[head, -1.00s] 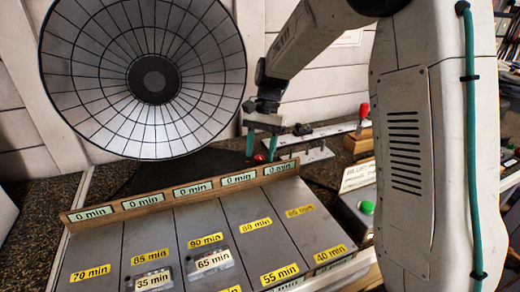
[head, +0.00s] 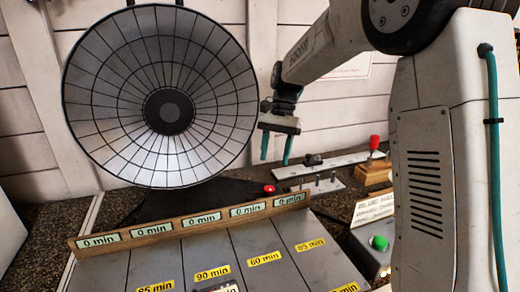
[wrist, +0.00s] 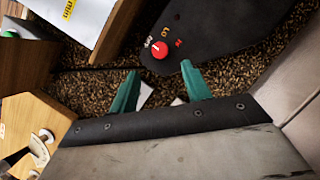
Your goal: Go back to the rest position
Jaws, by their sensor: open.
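My gripper (head: 276,161) is open and empty, with two green fingers pointing down. It hangs in the air above the red button (head: 269,190), apart from it. In the wrist view my gripper (wrist: 160,68) shows its two fingers spread apart with nothing between them. The red button (wrist: 160,50) lies just beyond the fingertips on a dark base with small coloured letters.
A large round dish (head: 168,112) stands left of my gripper. A grey panel (head: 200,255) with yellow minute labels lies in front. A metal rail (head: 330,163), a wooden block with a red knob (head: 374,142) and a green button (head: 379,243) are at right.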

